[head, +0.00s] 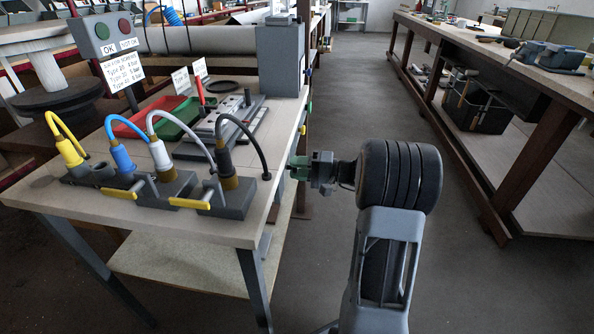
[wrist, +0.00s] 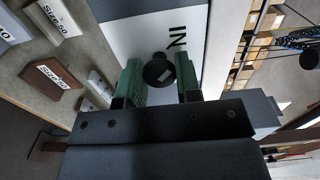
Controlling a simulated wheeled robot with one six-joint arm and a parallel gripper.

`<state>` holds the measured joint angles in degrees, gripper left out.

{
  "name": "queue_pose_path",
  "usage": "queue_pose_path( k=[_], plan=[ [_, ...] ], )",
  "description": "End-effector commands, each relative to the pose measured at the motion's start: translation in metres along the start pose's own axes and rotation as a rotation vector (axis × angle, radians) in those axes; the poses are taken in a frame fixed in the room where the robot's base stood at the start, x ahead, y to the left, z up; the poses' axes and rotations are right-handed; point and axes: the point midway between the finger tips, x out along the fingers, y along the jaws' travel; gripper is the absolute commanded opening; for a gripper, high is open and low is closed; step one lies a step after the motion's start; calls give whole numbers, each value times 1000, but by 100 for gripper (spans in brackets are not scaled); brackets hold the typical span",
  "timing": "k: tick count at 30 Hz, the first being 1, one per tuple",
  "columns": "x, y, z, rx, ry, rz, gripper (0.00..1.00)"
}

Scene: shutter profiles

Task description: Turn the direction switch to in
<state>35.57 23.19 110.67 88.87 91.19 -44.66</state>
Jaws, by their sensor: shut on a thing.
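The direction switch (wrist: 158,71) is a round black knob on a pale panel (wrist: 125,32), seen in the wrist view. The word "IN" is printed on the panel just beyond it and appears turned on its side. A small light mark shows on the knob, but I cannot tell which position it is set to. My gripper (wrist: 160,80) has green fingers on both sides of the knob and is shut on it. In the head view my gripper (head: 299,166) is at the right edge of the workbench, and the switch is hidden there.
The workbench (head: 235,229) carries connectors with yellow, blue, white and black hoses (head: 160,160), and red and green trays (head: 150,117). An indicator box (head: 113,33) stands at the back left. A second bench (head: 500,63) is at right, with open floor between.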

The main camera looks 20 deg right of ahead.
Motion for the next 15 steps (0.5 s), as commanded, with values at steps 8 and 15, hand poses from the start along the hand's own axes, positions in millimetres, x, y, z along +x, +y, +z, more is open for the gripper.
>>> queue_pose_path(
  k=[8,15],
  plan=[
    [-1,-2,-2,-6,6,-1,8],
    [0,-1,-1,-4,3,-1,49]
  ],
)
